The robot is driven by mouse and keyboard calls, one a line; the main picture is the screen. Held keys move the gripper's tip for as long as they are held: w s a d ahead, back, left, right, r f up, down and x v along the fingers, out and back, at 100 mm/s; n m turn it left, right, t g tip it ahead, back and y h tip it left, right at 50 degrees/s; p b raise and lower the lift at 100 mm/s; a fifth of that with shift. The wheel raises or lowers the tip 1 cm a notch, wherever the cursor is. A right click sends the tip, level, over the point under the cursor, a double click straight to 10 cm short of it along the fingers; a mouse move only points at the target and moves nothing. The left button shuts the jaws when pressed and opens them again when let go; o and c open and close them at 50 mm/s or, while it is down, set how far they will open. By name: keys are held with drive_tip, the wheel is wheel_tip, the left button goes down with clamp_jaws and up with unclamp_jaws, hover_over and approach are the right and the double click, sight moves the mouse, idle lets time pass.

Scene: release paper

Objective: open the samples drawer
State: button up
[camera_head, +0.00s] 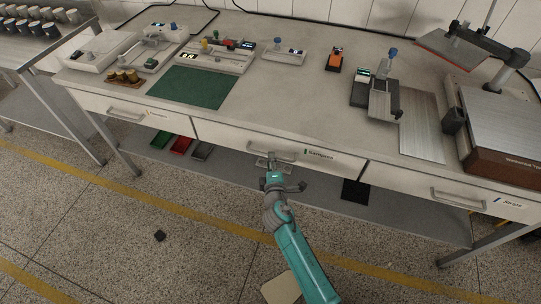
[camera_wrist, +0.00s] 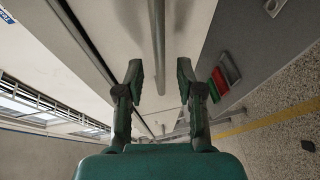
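The samples drawer (camera_head: 235,138) is the middle white drawer under the bench, with a "Samples" label; its front looks flush with its neighbours, so it appears shut. Its grey bar handle (camera_head: 284,157) is on the front, left of the label. My gripper (camera_head: 268,164) is at the handle, partly covering the view there. In the wrist view, my gripper (camera_wrist: 160,75) is open, one finger on each side of the grey handle bar (camera_wrist: 157,40). The bar runs between the fingertips with gaps on both sides; I cannot tell exactly how deep it sits.
Another drawer (camera_head: 105,108) is at left, and a "Strips" drawer (camera_head: 410,190) at right, both with handles. A lower shelf (camera_head: 225,173) holds green, red and grey trays (camera_head: 180,146) and a black item (camera_head: 355,190). The floor in front is mostly open.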

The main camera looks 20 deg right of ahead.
drive_tip(key=shift+x, duration=1.7)
clamp_jaws()
